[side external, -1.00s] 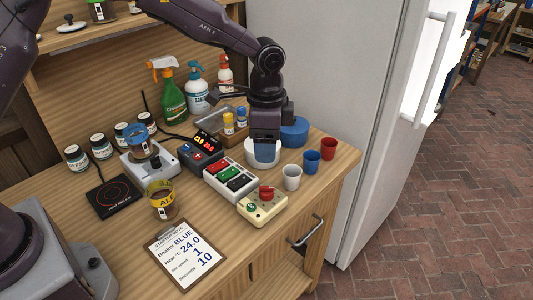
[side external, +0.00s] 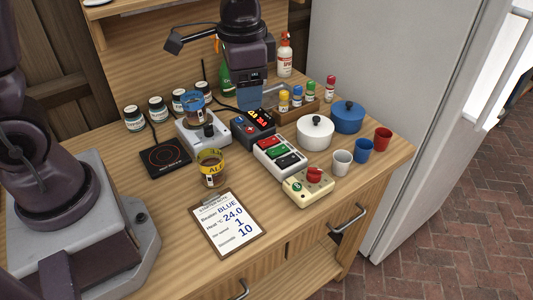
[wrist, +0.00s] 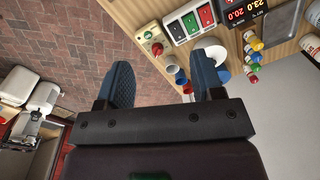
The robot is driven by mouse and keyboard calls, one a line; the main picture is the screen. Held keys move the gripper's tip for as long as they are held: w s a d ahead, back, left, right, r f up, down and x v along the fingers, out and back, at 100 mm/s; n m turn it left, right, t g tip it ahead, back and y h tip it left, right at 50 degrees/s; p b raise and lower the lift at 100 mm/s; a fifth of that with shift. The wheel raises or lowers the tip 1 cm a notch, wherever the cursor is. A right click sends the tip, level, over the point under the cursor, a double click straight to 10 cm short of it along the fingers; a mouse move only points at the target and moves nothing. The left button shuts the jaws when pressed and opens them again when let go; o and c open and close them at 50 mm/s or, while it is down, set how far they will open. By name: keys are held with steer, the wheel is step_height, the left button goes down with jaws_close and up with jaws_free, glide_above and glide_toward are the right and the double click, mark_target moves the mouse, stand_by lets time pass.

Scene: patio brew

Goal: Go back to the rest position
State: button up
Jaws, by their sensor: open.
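My gripper (side external: 249,98) hangs fingers-down in the air above the back of the wooden counter, in front of the spray bottles. In the wrist view its two dark blue fingers (wrist: 160,82) are spread apart with nothing between them. The white lidded pot (side external: 315,133) stands on the counter to the right of the gripper, with the blue lidded pot (side external: 348,117) beside it. The side view hides the gap between the fingers.
A blue-banded beaker (side external: 194,104) stands on the stirrer, and a yellow-banded beaker (side external: 211,168) on the counter. A digital display (side external: 253,122), switch box (side external: 280,157), red-knob box (side external: 308,184), several cups (side external: 364,150) and a clipboard (side external: 228,222) lie around. The fridge (side external: 400,90) bounds the right.

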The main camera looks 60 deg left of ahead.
steer(key=s+a+r+n+t, duration=0.2)
steer(key=s+r, duration=0.2)
steer(key=s, duration=0.2)
steer(key=s+a+r+n+t, duration=0.2)
steer(key=s+r+t, duration=0.1)
steer(key=s+r, duration=0.2)
steer(key=shift+s+a+r+h, duration=0.15)
steer(key=shift+s+h, duration=0.15)
steer(key=shift+s, duration=0.9)
